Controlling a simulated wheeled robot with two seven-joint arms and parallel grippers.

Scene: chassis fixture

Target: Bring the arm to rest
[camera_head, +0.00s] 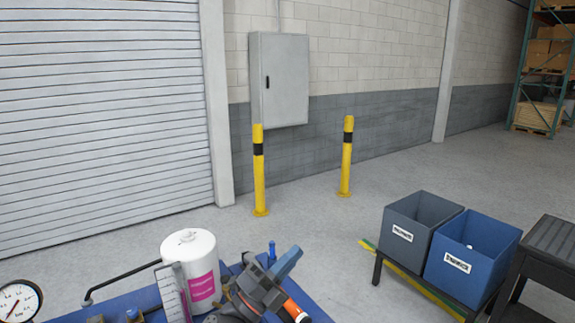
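A dark grey mechanism with an orange piece (262,291) shows low in the middle of the head view, over the blue surface. It may include part of my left gripper, but its fingers cannot be made out clearly. Whether it is open, shut or holding something does not show. A blue block (286,262) sits at its upper right, and I cannot tell if the two are joined. My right gripper is not in the picture.
A white cylinder with a magenta label (190,262) stands left of the mechanism on the blue fixture (140,300). A pressure gauge (17,302) is at the lower left. Grey (405,232) and blue bins (460,262) stand on a rack at right. Yellow posts (259,180) stand behind.

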